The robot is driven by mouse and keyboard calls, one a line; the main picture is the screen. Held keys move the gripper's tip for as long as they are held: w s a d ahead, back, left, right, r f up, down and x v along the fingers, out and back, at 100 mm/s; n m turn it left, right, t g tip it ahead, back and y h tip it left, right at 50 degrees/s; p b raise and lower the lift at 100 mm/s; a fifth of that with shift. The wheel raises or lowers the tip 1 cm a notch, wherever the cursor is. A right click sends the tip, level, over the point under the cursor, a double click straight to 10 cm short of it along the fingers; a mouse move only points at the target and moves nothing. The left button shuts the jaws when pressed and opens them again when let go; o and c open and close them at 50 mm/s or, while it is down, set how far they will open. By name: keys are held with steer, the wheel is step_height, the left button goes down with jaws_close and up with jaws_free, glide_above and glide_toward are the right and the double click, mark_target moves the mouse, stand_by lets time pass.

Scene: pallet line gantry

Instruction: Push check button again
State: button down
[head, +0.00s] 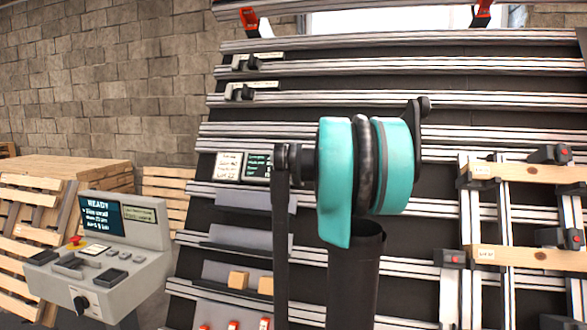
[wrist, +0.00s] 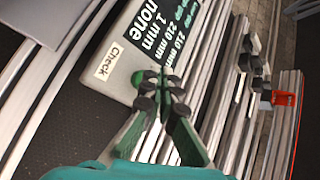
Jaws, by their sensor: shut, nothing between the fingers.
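In the wrist view a pale grey box (wrist: 122,88) carries a white label (wrist: 108,62) reading "Check" and a dark screen (wrist: 165,38) with white text, including "210 mm", "1 mm" and "none". A small green button (wrist: 137,78) shows at the box's edge, partly covered by my fingertips. My gripper (wrist: 158,84) is shut and empty, its black tips at the button. I cannot tell whether they touch or press it. In the head view a small dark screen (head: 258,166) shows on the gantry beside a white label card (head: 228,166). My arm hides the gripper there.
A grey console (head: 100,262) with a "READY" screen (head: 101,217) and a red button stands at left. Wooden pallets (head: 30,235) stand behind it. Aluminium rails (head: 390,98) cross the sloped gantry. Wooden slats with red-tipped black clamps (head: 560,153) are at right.

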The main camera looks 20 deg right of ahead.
steer(key=shift+s+a, duration=0.1)
steer(key=shift+s+a+r, duration=0.6)
steer(key=shift+s, duration=0.3)
steer(key=shift+s+a+r, duration=0.55)
steer(key=shift+s+r, duration=0.05)
steer(key=shift+s, duration=0.25)
steer(key=s+a+f+n+g+y, duration=0.1)
steer(key=s+a+f+n+g, duration=0.15)
steer(key=s+a+f, duration=0.5)
steer(key=s+a+f+n+g, duration=0.2)
steer(key=s+a+f+n, duration=0.15)
steer(key=f, duration=0.65)
steer(key=s+a+f+n+g+y, duration=0.1)
steer(key=s+a+f+n+g, duration=0.2)
steer(key=s+a+f, duration=0.45)
steer(key=s+d+f+n+g+h, duration=0.2)
steer(key=s+f, duration=0.7)
steer(key=s+d+f+n+g+h, duration=0.2)
steer(key=s+d+f, duration=0.1)
steer(key=s+f, duration=0.7)
steer(key=shift+s+n+g+h, duration=0.25)
steer(key=shift+n+g+h, duration=0.05)
steer(key=shift+g, duration=0.05)
steer(key=shift+f, duration=0.1)
